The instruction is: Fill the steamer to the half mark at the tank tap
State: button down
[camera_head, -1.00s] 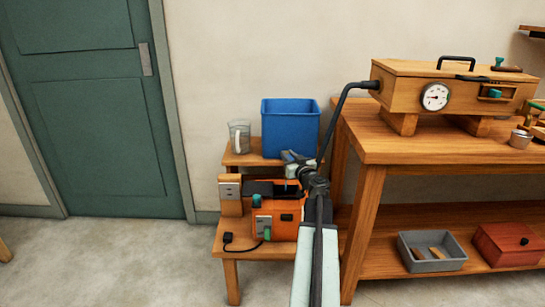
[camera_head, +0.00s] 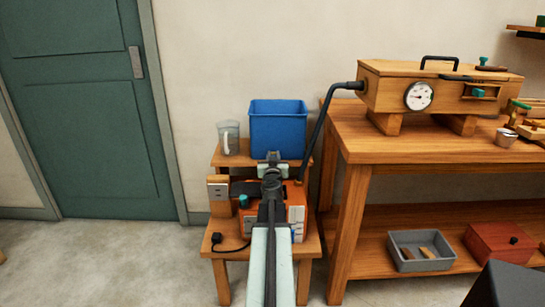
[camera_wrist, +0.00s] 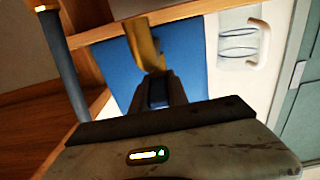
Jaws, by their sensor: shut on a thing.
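The orange steamer (camera_head: 297,213) stands on the low wooden stand, partly hidden behind my arm. It has a teal cap (camera_head: 243,201). The blue tank (camera_head: 278,129) stands on the step behind it. My gripper (camera_head: 273,160) is at the lower front of the tank. In the wrist view the fingers of my gripper (camera_wrist: 153,78) are shut at a brass-coloured piece (camera_wrist: 146,45) against the blue tank (camera_wrist: 185,55). It looks like the tap, but its grip end is hidden. The steamer's half mark and water level cannot be made out.
A clear jug (camera_head: 229,138) stands left of the tank. A black hose (camera_head: 316,125) runs from the wooden box (camera_head: 400,88) on the workbench down behind the steamer. A socket block (camera_head: 219,190) and a plug (camera_head: 216,238) are left of the steamer. Open floor lies by the door.

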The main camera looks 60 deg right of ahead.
jog(key=shift+w, duration=0.35)
jog(key=c, duration=1.3)
grip_release()
jog(key=shift+s, duration=0.15)
jog(key=v, duration=0.7)
jog(key=shift+s+a, duration=0.15)
jog(key=shift+a, duration=0.2)
